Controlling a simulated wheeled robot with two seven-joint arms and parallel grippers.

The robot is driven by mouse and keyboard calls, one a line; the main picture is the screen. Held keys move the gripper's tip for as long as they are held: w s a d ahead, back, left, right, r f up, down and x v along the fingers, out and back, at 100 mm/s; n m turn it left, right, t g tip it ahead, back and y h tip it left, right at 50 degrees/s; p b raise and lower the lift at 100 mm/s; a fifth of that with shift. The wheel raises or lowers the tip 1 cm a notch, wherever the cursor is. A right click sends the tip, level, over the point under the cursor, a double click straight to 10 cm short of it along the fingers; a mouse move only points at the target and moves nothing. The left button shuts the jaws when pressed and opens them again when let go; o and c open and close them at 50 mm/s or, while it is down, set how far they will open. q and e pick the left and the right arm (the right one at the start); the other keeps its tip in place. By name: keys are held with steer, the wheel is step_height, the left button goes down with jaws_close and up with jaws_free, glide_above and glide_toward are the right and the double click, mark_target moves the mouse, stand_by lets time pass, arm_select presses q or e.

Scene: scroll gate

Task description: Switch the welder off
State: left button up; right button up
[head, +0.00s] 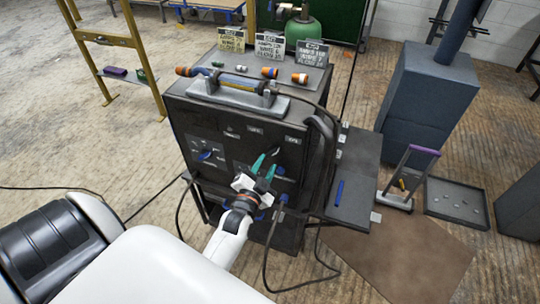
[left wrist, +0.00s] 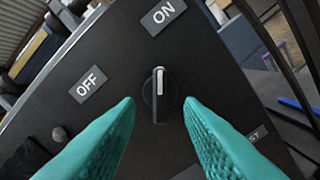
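The welder (head: 215,132) is a dark box-shaped machine in the middle of the head view. In the left wrist view its panel carries an ON label (left wrist: 163,16), an OFF label (left wrist: 87,84) and a dark rotary knob (left wrist: 158,96) with a pale pointer line. The line points up in the picture, towards ON. My left gripper (head: 265,167) has teal fingers and is at the welder's front panel. In the wrist view the left gripper (left wrist: 159,107) is open, with a fingertip on each side of the knob and a visible gap to each. My right gripper is not in view.
Plugs and connectors (head: 270,72) and several label cards (head: 270,46) stand on the welder's top. Cables hang from its front and right side. A side shelf (head: 350,185) holds a blue pen (head: 339,192). A shallow tray (head: 456,202) lies on the floor at right.

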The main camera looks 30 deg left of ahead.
mark_target(271, 156)
arm_select(q)
steer(key=shift+x, duration=1.95)
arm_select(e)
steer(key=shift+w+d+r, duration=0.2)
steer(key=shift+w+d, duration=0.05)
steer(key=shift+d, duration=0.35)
arm_select(q)
jaws_close()
